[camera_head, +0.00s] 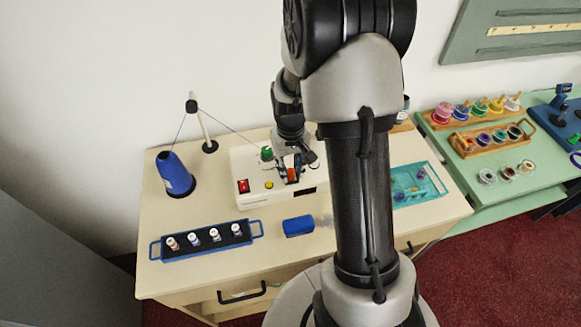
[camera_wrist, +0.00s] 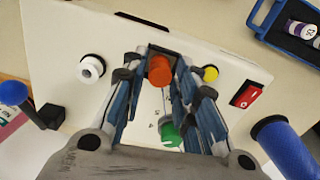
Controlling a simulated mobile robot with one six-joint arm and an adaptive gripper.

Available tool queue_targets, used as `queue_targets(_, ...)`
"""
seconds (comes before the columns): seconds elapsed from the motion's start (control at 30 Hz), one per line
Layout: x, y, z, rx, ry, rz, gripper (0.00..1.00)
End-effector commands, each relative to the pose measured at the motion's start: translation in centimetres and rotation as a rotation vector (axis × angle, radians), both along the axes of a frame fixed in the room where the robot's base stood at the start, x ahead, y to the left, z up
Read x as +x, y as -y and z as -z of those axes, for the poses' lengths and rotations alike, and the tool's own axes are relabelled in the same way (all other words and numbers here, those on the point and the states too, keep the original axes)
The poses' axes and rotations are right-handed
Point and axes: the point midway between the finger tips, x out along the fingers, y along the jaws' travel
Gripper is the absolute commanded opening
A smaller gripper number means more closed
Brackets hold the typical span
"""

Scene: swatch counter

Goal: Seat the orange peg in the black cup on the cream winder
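The cream winder (camera_head: 250,200) stands on the counter; its top (camera_wrist: 120,40) fills much of the wrist view. The orange peg (camera_wrist: 159,72) is upright between my gripper's fingertips (camera_wrist: 162,66); its orange also shows in the head view (camera_head: 291,161). The fingers look closed against its sides. My gripper (camera_head: 291,172) is low over the winder's top. The black cup (camera_wrist: 177,50) shows as a dark square rim just beyond the peg, partly covered by it. I cannot tell whether the peg's lower end is inside the cup or above it.
The winder also carries a red switch (camera_head: 243,186), a yellow button (camera_head: 269,185), a green part (camera_head: 266,153) and a white knob (camera_wrist: 91,69). A blue thread cone (camera_head: 175,174), a blue-handled tray (camera_head: 179,254), a blue block (camera_head: 298,226) and a teal tray (camera_head: 428,198) stand around it.

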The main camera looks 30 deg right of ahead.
Motion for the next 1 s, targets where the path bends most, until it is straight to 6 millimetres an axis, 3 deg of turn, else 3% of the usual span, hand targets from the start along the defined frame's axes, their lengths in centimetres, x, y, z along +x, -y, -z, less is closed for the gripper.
queue_targets(0.17,0.0,0.0,0.0,0.0,0.0,0.0,0.41)
queue_targets(0.57,0.1,0.0,-0.7,-0.001,0.003,0.0,0.41)
queue_targets(1.0,0.1,0.0,-9.3,-0.002,0.005,0.0,0.41)
